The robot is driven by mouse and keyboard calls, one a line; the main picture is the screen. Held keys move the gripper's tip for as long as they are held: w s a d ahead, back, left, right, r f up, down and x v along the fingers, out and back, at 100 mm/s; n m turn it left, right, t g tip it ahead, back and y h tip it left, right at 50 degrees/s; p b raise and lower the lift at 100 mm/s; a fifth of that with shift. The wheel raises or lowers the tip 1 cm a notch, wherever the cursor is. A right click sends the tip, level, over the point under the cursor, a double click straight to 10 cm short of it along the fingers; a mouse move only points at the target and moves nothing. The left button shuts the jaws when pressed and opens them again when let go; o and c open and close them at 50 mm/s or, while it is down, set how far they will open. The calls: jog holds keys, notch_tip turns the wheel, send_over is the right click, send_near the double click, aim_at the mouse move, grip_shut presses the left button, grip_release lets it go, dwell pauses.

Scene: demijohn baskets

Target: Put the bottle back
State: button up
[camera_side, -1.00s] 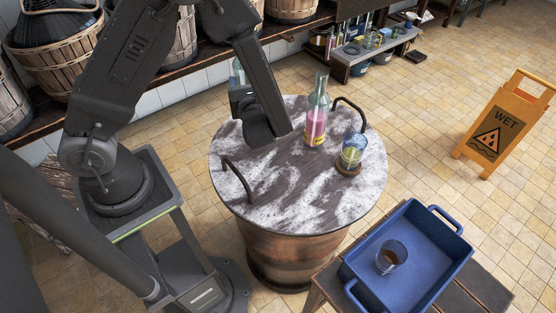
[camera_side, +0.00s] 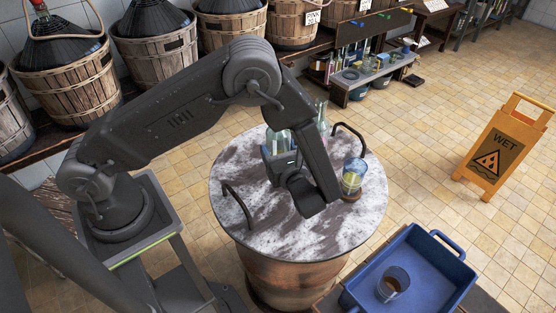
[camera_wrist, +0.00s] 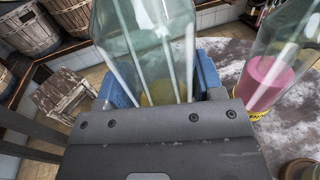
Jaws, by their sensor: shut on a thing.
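My gripper (camera_side: 281,160) is shut on a clear greenish glass bottle (camera_side: 277,138) above the marble top. In the wrist view the bottle (camera_wrist: 140,45) stands between the blue fingers (camera_wrist: 160,88), with something yellow low down. Its base is hidden behind the gripper, so I cannot tell whether it touches the marble. A second bottle (camera_side: 322,120) with pink liquid stands just behind and right of the gripper; it also shows at the right of the wrist view (camera_wrist: 272,75).
The round marble-topped barrel table (camera_side: 345,222) has two dark handles. A blue tray (camera_side: 437,262) holds a tumbler (camera_side: 393,283). Basketed demijohns (camera_side: 155,50) line the back; a wet-floor sign (camera_side: 497,150) stands right.

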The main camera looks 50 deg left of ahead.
jog(key=shift+f, duration=1.95)
jog(key=o, duration=1.3)
jog(key=shift+f, duration=0.2)
jog(key=shift+r, duration=0.2)
jog(key=v, duration=1.2)
